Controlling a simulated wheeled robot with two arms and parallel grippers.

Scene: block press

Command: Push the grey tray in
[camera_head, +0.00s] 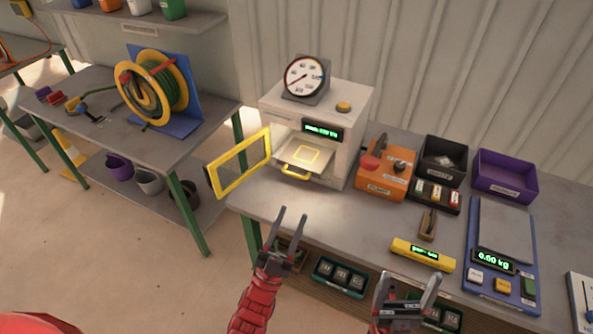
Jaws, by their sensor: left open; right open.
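The grey tray (287,152) sticks out of the front of the white press (352,112). It has a yellow square outline on top and a yellow handle (295,173) at its front edge. The yellow-framed press door (241,163) stands swung open to the left of the tray. My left gripper (291,213) is open and empty, in front of and below the tray, apart from it. My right gripper (409,281) is open and empty at the table's front edge, to the right and well away from the tray.
An orange box (383,183) stands right of the press. Beyond it are a black bin (443,160), a purple bin (505,178) and a blue scale (500,235). A yellow display bar (422,254) lies near the front edge. The tabletop (340,217) before the press is clear.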

